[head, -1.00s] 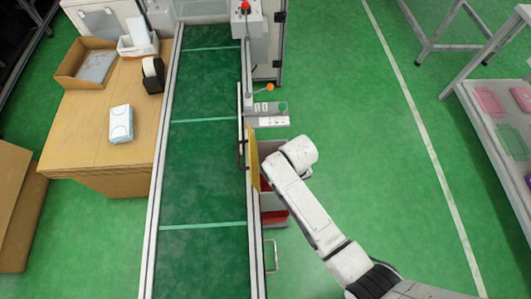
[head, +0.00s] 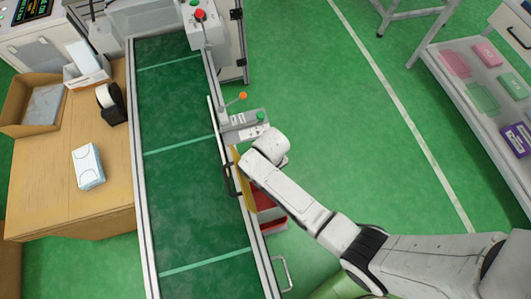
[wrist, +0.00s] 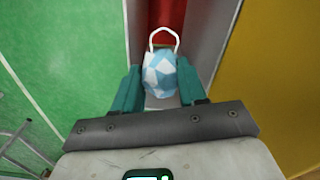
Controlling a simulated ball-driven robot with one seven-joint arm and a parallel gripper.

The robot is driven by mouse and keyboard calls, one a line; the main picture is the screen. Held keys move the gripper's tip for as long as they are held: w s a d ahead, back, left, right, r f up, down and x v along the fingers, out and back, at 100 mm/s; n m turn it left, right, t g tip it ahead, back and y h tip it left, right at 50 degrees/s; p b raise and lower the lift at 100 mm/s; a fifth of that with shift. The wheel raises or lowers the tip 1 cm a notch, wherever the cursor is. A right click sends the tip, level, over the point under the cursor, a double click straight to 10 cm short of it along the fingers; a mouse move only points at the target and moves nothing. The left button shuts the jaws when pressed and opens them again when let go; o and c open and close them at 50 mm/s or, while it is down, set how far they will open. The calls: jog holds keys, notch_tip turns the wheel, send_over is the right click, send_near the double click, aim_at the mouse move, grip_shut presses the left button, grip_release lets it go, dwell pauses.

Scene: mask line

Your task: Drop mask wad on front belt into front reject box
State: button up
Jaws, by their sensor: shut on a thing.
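The mask wad (wrist: 160,74) is a crumpled blue-and-white lump with a white ear loop. My gripper (wrist: 158,84) is shut on it, with a teal finger on each side in the wrist view. The wad is over a narrow reject box with pale walls (wrist: 209,32) and a red inside. In the head view the red-and-pale box (head: 266,210) stands against the right side of the green belt (head: 185,190). My arm hides the gripper and the wad there. I cannot tell how far the wad is above the box's bottom.
A yellow panel (wrist: 277,75) stands close to the right of the box in the wrist view. A small control panel with a lever (head: 243,122) is just beyond my wrist. A wooden table (head: 45,190) is left of the belt. Open green floor (head: 330,120) lies to the right.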

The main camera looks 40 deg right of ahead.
jog(key=shift+f+b, duration=0.9)
jog(key=shift+f, duration=0.4)
jog(key=o, duration=1.1)
notch_tip(320, 180, up, 11)
jog(key=shift+a+f+p, duration=0.1)
jog(key=shift+a+p, duration=0.05)
jog(key=shift+p, duration=0.35)
